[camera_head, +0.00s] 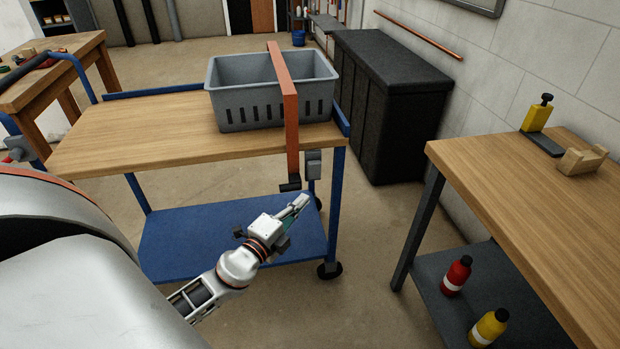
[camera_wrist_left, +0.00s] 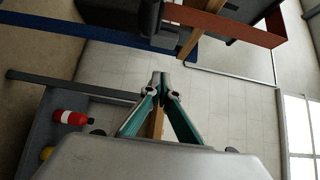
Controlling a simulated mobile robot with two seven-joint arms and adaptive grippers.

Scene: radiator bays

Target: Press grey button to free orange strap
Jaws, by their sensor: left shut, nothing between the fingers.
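An orange strap (camera_head: 290,110) runs over a grey crate (camera_head: 222,85) and hangs down past the near edge of the wooden-topped trolley. Its lower end sits in a dark buckle (camera_head: 290,184). A grey block (camera_head: 313,164) is on the trolley's edge just right of the strap. I cannot make out a separate grey button. My left gripper (camera_head: 303,201) is shut and empty, just below and right of the buckle in the head view, apparently apart from it. In the left wrist view the closed fingertips (camera_wrist_left: 161,78) are below the strap (camera_wrist_left: 228,22) and grey block (camera_wrist_left: 165,39). My right gripper is not in view.
The trolley (camera_head: 170,150) has blue legs and a lower blue shelf under my left arm. A wooden bench (camera_head: 540,210) stands at right, with red (camera_head: 456,275) and yellow bottles (camera_head: 488,328) on its lower shelf. A black cabinet (camera_head: 395,100) stands behind. Floor is open between trolley and bench.

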